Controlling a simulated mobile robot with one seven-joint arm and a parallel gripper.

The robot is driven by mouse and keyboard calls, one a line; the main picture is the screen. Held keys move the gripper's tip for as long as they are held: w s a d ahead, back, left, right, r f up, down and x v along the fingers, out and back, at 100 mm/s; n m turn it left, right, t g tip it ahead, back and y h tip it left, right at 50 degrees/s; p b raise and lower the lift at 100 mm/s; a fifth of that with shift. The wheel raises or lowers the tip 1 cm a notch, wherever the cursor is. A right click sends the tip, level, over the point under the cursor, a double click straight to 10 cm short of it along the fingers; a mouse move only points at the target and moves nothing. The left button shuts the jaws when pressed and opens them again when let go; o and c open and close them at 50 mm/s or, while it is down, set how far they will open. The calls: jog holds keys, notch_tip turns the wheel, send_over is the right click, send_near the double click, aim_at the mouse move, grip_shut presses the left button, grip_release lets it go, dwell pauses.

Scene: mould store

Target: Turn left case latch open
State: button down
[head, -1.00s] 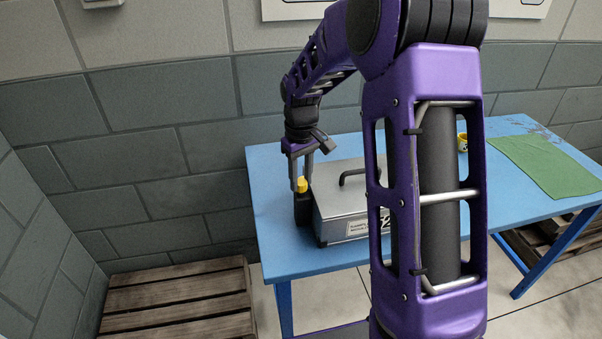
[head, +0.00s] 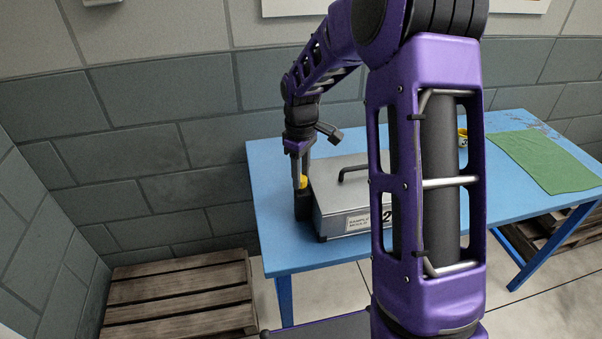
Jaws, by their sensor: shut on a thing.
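The grey metal case (head: 345,200) stands on the blue table, lid down, with a dark handle on top and a white label on its front. My arm hides its right part. At its left side is a black upright piece with a yellow top, which I take as the left case latch (head: 302,184). My gripper (head: 301,179) points down from above and is shut on the yellow top. The fingers are seen nearly edge-on, so the exact contact is hard to see. No second latch shows.
The blue table (head: 274,256) has free room in front and left of the case. A yellow cup (head: 462,138) and a green cloth (head: 545,164) lie to the right. A wooden pallet (head: 178,300) is on the floor at left, with a block wall behind.

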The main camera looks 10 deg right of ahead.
jog(key=c, duration=0.5)
grip_release()
notch_tip(320, 180, up, 18)
jog(key=shift+f+p, duration=0.25)
jog(key=shift+p, duration=0.25)
